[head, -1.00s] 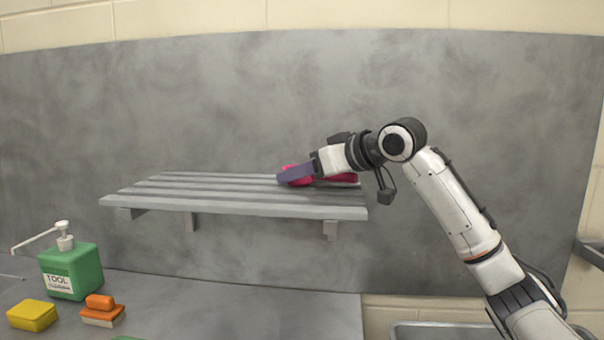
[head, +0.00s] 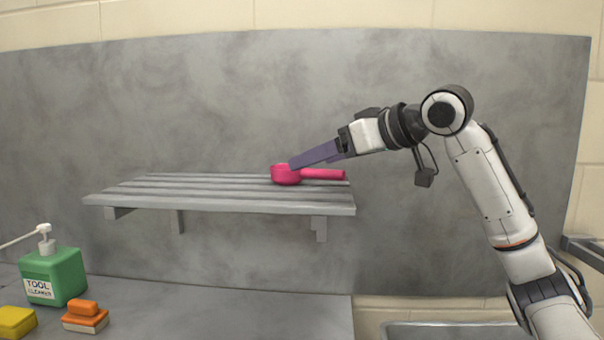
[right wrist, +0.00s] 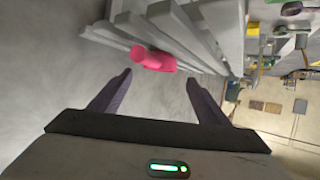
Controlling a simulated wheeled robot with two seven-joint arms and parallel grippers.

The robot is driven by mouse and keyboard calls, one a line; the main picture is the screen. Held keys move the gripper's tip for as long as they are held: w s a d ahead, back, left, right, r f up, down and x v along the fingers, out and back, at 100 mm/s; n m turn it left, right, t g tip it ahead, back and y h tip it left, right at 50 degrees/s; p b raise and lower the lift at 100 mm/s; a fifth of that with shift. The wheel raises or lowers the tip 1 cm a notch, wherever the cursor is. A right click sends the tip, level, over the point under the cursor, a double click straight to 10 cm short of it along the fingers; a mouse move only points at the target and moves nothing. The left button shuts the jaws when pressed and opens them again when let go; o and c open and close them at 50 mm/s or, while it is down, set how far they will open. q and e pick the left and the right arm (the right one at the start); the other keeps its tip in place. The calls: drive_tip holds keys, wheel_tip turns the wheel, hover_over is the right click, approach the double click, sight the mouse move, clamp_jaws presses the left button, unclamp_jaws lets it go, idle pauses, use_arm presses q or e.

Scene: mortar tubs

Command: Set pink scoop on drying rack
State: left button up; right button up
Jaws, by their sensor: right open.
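The pink scoop (head: 286,176) lies on the right part of the slatted grey drying rack (head: 150,200), its handle pointing right. My right gripper (head: 293,165) is above the scoop and a little nearer in the head view, with its purple fingers over the cup's edge in the picture. In the right wrist view the fingers (right wrist: 158,88) are spread wide with nothing between them. There the scoop (right wrist: 152,60) lies on the rack slats (right wrist: 190,30) beyond the fingertips, apart from them. My left gripper is not in view.
A green tool cleaner bottle (head: 55,275) with a pump stands on the counter (head: 220,310) at lower left. A yellow sponge (head: 15,322) and an orange brush (head: 85,316) lie near it. A sink edge (head: 450,328) shows at lower right.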

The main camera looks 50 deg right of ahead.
drive_tip(key=shift+v, duration=1.45)
idle(0.5)
